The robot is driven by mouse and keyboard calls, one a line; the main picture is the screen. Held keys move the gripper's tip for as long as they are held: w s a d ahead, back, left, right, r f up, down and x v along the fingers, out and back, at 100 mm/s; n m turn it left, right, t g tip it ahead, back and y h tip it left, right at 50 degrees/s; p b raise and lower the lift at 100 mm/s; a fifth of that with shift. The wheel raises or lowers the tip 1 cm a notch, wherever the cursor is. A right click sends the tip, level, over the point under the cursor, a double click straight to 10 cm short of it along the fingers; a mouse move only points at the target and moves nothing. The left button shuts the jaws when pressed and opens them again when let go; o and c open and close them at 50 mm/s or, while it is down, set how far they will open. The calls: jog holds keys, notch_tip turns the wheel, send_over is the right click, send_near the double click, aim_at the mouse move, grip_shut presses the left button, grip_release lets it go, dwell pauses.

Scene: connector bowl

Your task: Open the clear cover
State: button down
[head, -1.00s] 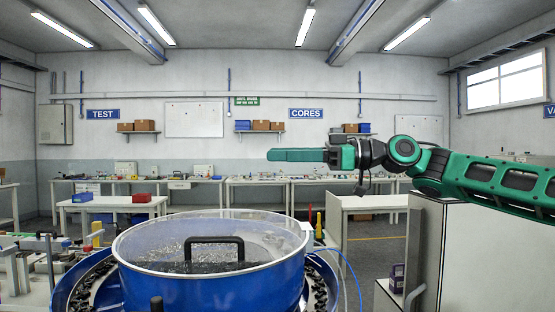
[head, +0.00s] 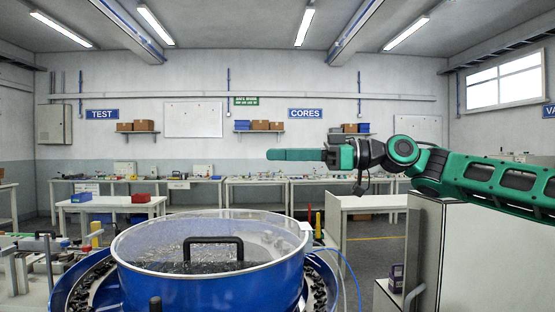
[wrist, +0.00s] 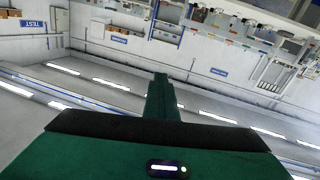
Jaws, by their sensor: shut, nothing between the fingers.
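A clear cover (head: 150,240) lies flat on top of the blue bowl (head: 215,288) in the head view. It has a black handle (head: 214,241) standing up near its middle, and the cover is closed. Dark small parts show through it. My gripper (head: 270,155) is shut and empty, with its green fingers pointing left, in the air above and to the right of the cover, apart from it. In the wrist view the shut green fingers (wrist: 160,85) show against the wall and ceiling lights; neither cover nor bowl is in that view.
A blue track with black parts (head: 322,280) runs around the bowl. A blue hose (head: 345,262) loops at its right. A grey cabinet (head: 470,260) stands at the right below my arm. Workbenches (head: 110,203) line the back. The air above the cover is free.

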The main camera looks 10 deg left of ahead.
dwell(0.8)
jog(key=c, duration=2)
grip_release()
jog(key=shift+c, duration=0.2)
jog(key=w+d, duration=0.1)
jog(key=d, duration=0.9)
jog(key=shift+d, duration=0.35)
jog(key=shift+w+f, duration=0.1)
